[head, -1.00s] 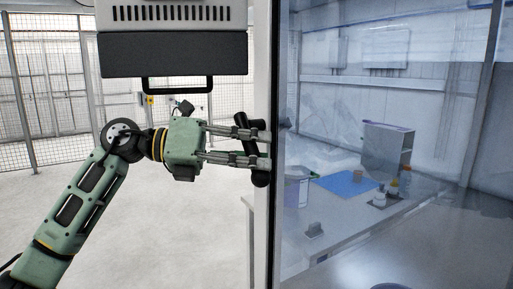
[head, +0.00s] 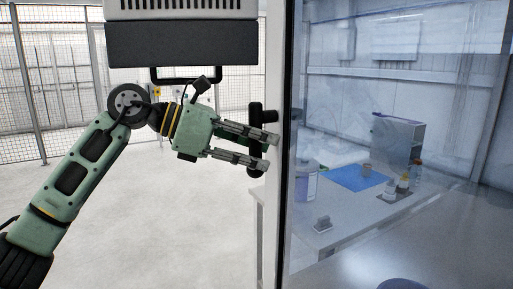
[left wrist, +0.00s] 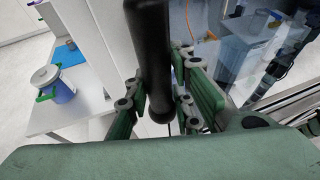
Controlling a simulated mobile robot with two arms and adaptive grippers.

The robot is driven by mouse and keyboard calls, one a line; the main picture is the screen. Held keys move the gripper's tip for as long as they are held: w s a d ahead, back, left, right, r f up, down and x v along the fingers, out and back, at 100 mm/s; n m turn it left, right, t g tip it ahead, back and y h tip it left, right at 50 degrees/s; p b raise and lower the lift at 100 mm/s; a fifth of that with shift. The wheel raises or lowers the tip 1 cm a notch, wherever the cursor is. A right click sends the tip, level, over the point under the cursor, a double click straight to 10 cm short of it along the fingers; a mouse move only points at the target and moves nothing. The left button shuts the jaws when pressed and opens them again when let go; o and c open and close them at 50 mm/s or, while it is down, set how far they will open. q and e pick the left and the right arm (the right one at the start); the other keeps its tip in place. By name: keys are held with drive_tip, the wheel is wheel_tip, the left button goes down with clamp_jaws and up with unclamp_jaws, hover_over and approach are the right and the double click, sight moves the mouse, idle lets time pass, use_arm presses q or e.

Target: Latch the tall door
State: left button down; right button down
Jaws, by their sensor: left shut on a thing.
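The tall door (head: 286,215) is a large clear pane with a pale upright edge, filling the right of the head view. Its black bar handle (head: 256,112) stands near that edge, close to upright. My left gripper (head: 271,152) reaches it from the left and is shut on the handle, with one finger above the other. In the left wrist view the handle (left wrist: 150,55) runs down between the fingers (left wrist: 160,100). The fingers hide part of the handle, and I cannot see any catch. My right gripper is not in view.
Behind the pane stands a white table (head: 350,222) with a blue mat (head: 356,178), a grey box (head: 398,140) and small bottles. A lidded tub (left wrist: 54,84) with green handles shows in the left wrist view. A dark-fronted unit (head: 182,42) hangs above my left arm.

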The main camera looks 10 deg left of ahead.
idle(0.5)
use_arm(q)
drive_tip(key=c, duration=1.7)
unclamp_jaws()
drive_tip(key=shift+c, duration=0.2)
drive_tip(key=shift+o, duration=0.9)
drive_tip(key=shift+w+a+f, duration=0.1)
drive_tip(key=shift+w+a, duration=0.05)
drive_tip(key=v, duration=1.2)
